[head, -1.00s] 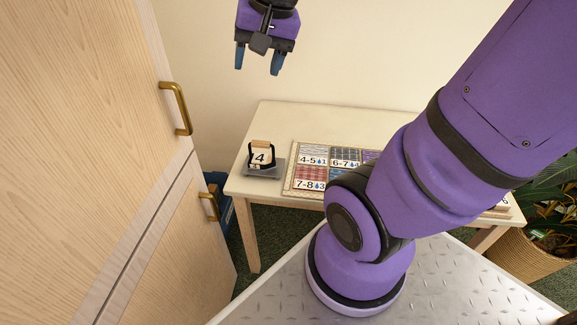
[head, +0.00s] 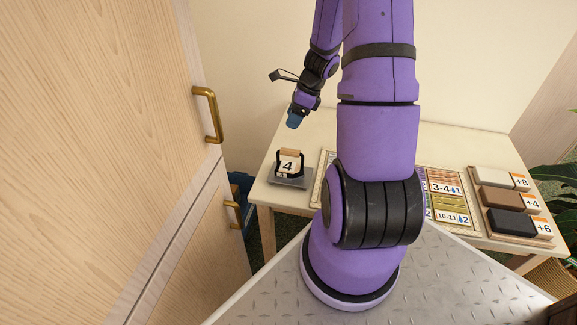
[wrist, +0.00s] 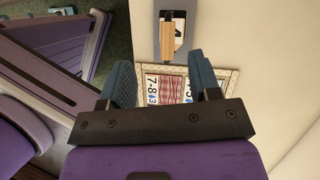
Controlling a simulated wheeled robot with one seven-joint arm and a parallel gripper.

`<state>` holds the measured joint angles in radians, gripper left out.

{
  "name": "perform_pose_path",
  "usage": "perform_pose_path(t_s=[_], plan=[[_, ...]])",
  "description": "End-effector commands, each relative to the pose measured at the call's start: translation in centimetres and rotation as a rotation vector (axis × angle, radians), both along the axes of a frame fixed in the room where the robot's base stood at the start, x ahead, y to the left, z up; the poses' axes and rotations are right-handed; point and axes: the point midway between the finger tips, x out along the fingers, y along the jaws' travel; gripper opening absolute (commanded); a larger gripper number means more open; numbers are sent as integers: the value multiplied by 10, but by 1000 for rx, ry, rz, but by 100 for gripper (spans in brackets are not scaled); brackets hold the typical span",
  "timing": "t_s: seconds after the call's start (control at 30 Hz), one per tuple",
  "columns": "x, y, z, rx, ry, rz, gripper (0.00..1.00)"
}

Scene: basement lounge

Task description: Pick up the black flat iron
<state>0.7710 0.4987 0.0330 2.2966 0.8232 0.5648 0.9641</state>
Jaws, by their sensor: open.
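What looks like the black flat iron (head: 289,152) stands at the left end of the cream table, with a wooden handle bar between black uprights. It sits on a grey plate (head: 295,184), with a card marked 4 at it. My gripper (head: 294,119) is above it and apart from it, jaws pointing down. In the wrist view the iron's wooden handle (wrist: 167,38) shows beyond my two open blue fingers (wrist: 160,68), with nothing between them. The iron's lower body is hard to make out.
A game board (head: 448,199) lies mid-table, partly hidden by my arm. White, brown and black blocks (head: 508,198) with number tags sit in a tray at the right. A wooden cabinet (head: 110,130) with brass handles stands close on the left. A plant is at the right edge.

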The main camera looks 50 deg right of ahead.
Motion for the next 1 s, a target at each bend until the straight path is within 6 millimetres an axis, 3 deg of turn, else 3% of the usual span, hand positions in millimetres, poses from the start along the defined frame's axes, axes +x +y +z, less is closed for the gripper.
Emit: perform_pose_path(t_s=[0.1, 0.27, 0.6, 1.0], plan=[[-7, -12, -23, 39, 39, -109, 57], [-10, -17, -39, 59, 62, -173, 57], [-1, -2, -78, 61, 63, -176, 57], [1, 7, -106, 63, 63, -175, 57]])
